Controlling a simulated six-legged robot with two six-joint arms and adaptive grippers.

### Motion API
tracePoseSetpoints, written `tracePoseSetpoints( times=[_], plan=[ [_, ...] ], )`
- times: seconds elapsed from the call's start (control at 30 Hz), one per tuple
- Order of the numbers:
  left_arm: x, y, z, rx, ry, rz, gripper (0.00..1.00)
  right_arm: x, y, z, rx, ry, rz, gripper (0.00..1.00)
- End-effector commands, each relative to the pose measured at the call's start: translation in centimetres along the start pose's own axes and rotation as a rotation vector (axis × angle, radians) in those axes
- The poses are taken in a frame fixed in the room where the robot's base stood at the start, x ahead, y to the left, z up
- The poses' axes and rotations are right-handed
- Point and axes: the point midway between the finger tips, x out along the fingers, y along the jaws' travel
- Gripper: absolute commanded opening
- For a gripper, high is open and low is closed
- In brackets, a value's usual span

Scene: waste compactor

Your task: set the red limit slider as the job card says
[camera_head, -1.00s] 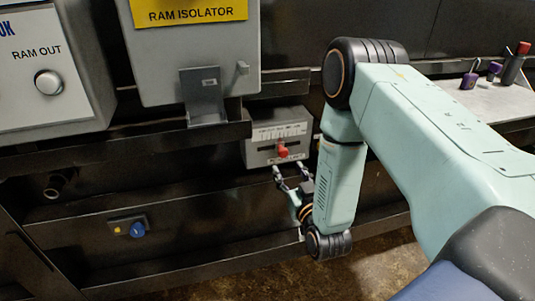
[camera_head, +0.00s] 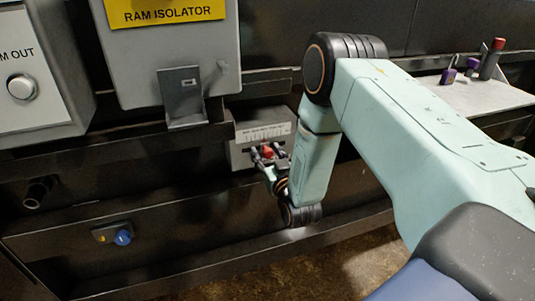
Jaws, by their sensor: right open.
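The red limit slider (camera_head: 267,153) is a small red knob on the front of a grey box (camera_head: 240,152) with a printed scale (camera_head: 262,133) along its upper part. The scale's marks are too small to read. My right gripper (camera_head: 266,156) is open at the knob, with its fingers on either side of it. I cannot tell whether the fingers touch the knob. The gripper hides most of the slot. My left gripper is not in view, and no job card can be made out.
A grey RAM ISOLATOR box (camera_head: 175,60) with a bracket (camera_head: 183,98) hangs above left. A RAM OUT button (camera_head: 21,87) is at the far left. A blue knob (camera_head: 123,237) sits low. A shelf (camera_head: 450,95) at right holds purple and red-capped items.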

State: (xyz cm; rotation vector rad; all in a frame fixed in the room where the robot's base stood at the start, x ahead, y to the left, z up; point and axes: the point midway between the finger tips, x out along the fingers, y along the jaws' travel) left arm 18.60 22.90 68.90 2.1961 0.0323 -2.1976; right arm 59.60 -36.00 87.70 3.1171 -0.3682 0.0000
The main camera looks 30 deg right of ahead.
Motion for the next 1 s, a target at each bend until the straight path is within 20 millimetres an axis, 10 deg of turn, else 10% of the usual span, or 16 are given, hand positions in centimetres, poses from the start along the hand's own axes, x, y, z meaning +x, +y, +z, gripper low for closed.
tracePoseSetpoints(
  times=[0.63, 1.0],
  plan=[
    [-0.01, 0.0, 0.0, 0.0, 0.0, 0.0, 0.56, -0.03, 0.05, 0.01, 0.0, 0.0, 0.001, 0.01],
    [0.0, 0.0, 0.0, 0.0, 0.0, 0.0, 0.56, -0.03, 0.06, 0.01, 0.0, 0.0, 0.001, 0.0]
  ],
)
